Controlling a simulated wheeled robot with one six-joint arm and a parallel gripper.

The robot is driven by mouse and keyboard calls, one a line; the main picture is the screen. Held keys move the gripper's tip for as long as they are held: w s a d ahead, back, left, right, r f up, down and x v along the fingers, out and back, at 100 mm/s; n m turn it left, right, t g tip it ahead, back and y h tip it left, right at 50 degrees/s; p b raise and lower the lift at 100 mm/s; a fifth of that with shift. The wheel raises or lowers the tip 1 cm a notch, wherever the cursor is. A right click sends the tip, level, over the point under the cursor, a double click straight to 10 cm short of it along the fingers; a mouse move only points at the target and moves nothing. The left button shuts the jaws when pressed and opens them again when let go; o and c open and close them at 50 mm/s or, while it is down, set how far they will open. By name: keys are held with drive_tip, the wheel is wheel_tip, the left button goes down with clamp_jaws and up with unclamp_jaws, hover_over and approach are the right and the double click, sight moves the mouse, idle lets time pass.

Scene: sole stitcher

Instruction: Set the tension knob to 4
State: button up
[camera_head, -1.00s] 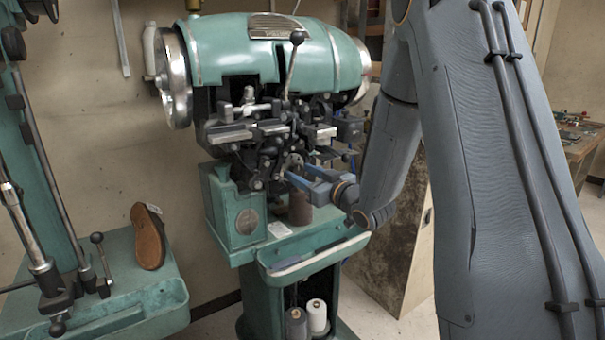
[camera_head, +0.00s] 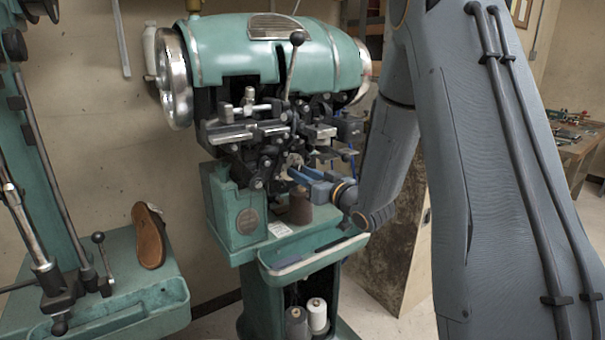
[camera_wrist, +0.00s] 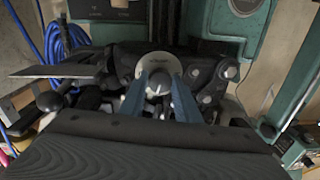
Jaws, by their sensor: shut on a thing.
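The green sole stitcher (camera_head: 285,45) stands in the middle of the head view. The tension knob (camera_wrist: 158,84) is a small rounded metal piece in front of a pale round dial (camera_wrist: 152,65) in the wrist view. The dial's marks are too small to read, so I cannot tell its setting. My gripper (camera_wrist: 159,80) has its two blue fingers on either side of the knob and is shut on it. In the head view my gripper (camera_head: 291,172) reaches into the machine's front from the right; the knob is hard to make out there.
Black levers and linkages (camera_head: 265,130) crowd around my fingers.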

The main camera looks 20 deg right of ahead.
drive_tip(key=m+p, duration=0.1)
drive_tip(key=m, duration=0.4)
drive_tip(key=shift+a+m+p, duration=0.1)
drive_tip(key=shift+m+p, duration=0.2)
drive_tip(key=shift+m, duration=0.1)
drive_tip(key=shift+t, duration=0.3)
drive_tip(key=o, duration=1)
drive_tip(key=shift+o, duration=0.2)
drive_tip(key=b+v, duration=0.1)
drive_tip(key=v, duration=0.7)
drive_tip(key=shift+b, duration=0.3)
